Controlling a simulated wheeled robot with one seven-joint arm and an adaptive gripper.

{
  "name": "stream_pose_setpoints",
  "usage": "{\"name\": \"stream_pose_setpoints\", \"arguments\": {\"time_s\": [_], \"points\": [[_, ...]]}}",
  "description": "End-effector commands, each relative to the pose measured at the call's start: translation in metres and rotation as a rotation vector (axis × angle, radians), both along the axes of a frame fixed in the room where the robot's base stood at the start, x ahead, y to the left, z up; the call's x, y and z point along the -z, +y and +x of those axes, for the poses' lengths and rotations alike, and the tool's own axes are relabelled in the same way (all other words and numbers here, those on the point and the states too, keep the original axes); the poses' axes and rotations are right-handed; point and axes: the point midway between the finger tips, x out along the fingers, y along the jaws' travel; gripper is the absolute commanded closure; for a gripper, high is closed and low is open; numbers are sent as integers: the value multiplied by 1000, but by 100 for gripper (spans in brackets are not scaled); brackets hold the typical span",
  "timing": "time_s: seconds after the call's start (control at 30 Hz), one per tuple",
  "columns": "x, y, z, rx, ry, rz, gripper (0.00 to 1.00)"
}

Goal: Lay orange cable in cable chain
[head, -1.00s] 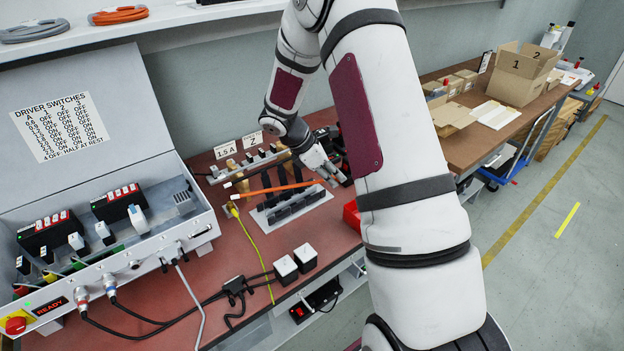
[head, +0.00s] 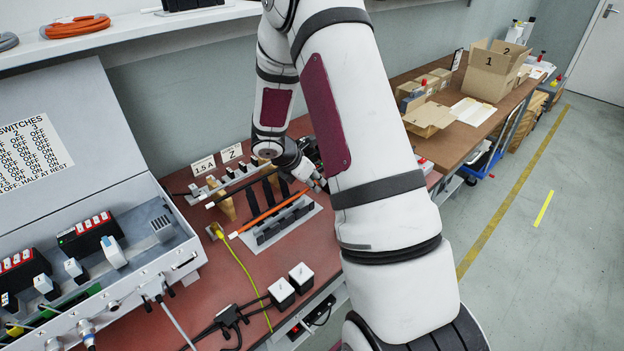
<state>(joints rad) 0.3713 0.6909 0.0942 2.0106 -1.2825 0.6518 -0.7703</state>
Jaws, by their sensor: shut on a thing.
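The orange cable (head: 268,214) is a thin straight length with pale ends, lying slanted along the row of black upright links. The cable chain (head: 286,222) is a row of black open links on a pale plate. The cable shows along the chain's rear side; whether it is inside the links or above them, I cannot tell. My gripper (head: 314,178) is at the chain's far right end, partly hidden by my arm. It is shut at the cable's right end; the exact contact is too small to see.
A black cable (head: 228,196) lies behind the chain, near wooden pegs. A yellow cable (head: 246,270) runs down the bench at left. Two white-topped blocks (head: 291,280) stand in front. The open driver box (head: 110,255) fills the left. Bare red bench (head: 225,285) lies between.

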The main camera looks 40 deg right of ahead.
Motion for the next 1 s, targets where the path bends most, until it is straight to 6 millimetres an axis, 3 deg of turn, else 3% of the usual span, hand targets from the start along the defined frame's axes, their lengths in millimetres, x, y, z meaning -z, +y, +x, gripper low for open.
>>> {"name": "stream_pose_setpoints", "arguments": {"time_s": [0.43, 0.97, 1.0], "points": [[31, 0, 1, 0, 0, -1, 100], [37, 0, 0, 1, -1, 0, 100], [37, 0, 0, 1, -1, 1, 77]]}}
